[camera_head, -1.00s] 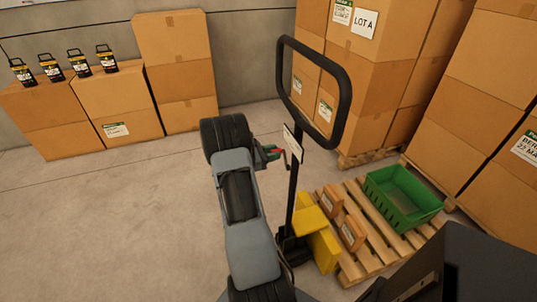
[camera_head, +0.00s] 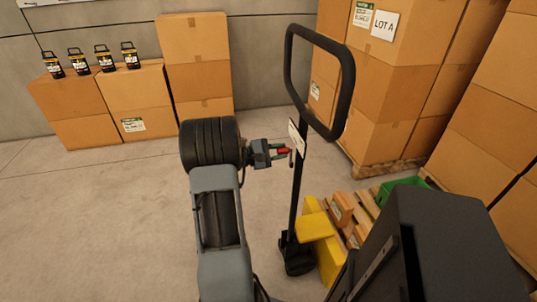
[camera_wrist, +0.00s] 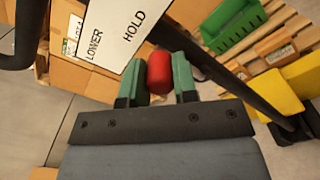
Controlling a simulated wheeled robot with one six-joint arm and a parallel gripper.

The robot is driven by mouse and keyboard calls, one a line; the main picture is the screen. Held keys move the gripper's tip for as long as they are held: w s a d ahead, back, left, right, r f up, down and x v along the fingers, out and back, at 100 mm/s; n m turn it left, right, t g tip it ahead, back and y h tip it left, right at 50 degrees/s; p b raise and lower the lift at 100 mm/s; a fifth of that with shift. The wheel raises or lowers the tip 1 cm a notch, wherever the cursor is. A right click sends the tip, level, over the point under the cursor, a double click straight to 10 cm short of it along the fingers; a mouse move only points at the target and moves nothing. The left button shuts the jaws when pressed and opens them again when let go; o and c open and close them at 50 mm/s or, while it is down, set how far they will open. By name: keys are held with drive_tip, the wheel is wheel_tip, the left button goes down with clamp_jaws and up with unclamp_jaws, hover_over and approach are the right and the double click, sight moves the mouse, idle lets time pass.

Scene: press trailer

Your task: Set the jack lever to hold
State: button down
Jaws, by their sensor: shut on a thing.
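The pallet jack has a black loop handle (camera_head: 345,92) on an upright black post and yellow forks (camera_head: 316,228). A white plate (camera_head: 297,138) is on the post; in the wrist view the plate (camera_wrist: 112,35) reads LOWER and HOLD. The lever's red knob (camera_wrist: 160,72) lies between my green fingers, beside the plate and nearer the word HOLD. My gripper (camera_wrist: 159,80) is shut on the knob. In the head view my gripper (camera_head: 281,152) reaches rightwards to the post with the red knob in it. The lever's shaft is mostly hidden.
A wooden pallet (camera_head: 366,204) with small boxes and a green crate (camera_head: 400,186) is right of the jack. Tall carton stacks (camera_head: 385,90) stand behind it. The floor at left is clear.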

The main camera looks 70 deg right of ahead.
drive_tip(key=shift+s+a, duration=0.1)
idle(0.4)
drive_tip(key=c, duration=0.9)
unclamp_jaws()
drive_tip(key=v, duration=1.3)
drive_tip(key=shift+w+a+f, duration=0.1)
drive_tip(key=shift+w+a, duration=0.05)
drive_tip(key=shift+w, duration=0.25)
